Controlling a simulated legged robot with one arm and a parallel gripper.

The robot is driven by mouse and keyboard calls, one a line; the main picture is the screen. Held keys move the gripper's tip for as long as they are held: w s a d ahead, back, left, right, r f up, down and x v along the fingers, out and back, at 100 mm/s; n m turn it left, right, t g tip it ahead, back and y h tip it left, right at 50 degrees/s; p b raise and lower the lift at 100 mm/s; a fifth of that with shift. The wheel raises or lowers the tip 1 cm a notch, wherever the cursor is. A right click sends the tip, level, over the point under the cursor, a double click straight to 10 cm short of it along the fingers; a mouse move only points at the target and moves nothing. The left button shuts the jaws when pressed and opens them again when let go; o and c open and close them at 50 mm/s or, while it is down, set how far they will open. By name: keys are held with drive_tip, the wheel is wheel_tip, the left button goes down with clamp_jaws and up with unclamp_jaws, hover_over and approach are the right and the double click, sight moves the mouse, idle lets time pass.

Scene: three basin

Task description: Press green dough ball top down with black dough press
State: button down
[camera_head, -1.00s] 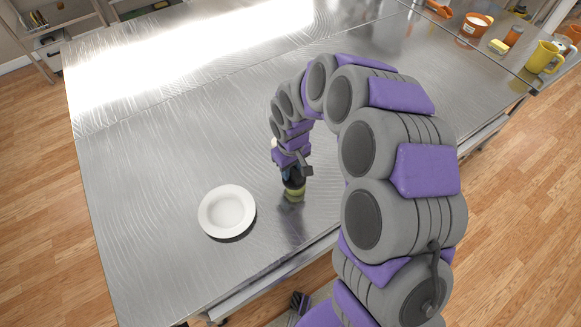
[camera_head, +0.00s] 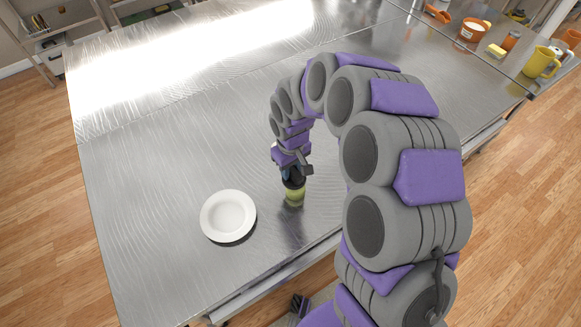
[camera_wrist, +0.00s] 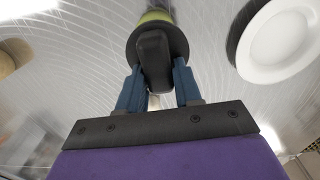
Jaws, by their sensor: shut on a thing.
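The black dough press (camera_head: 293,182) is held upright in my gripper (camera_head: 290,170), with its disc directly above the green dough ball (camera_head: 294,198) on the metal table. In the wrist view, the blue fingers of my gripper (camera_wrist: 158,90) are closed on the sides of the black press handle (camera_wrist: 153,60). The green dough (camera_wrist: 155,16) shows just beyond the disc, mostly hidden by it. Disc and dough look very close or touching; I cannot tell which.
A white plate (camera_head: 228,217) lies left of the dough; it also shows in the wrist view (camera_wrist: 290,42). A yellow mug (camera_head: 541,62) and other containers stand at the far right. The table's left half is clear. A blurred tan object (camera_wrist: 14,56) shows at the wrist view's left.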

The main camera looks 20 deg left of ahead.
drive_tip(key=shift+f, duration=0.1)
idle(0.3)
drive_tip(key=shift+f, duration=1.55)
idle(0.9)
drive_tip(key=shift+r+p, duration=0.7)
drive_tip(key=shift+r, duration=0.75)
drive_tip(key=shift+f, duration=0.4)
drive_tip(key=shift+f, duration=1.4)
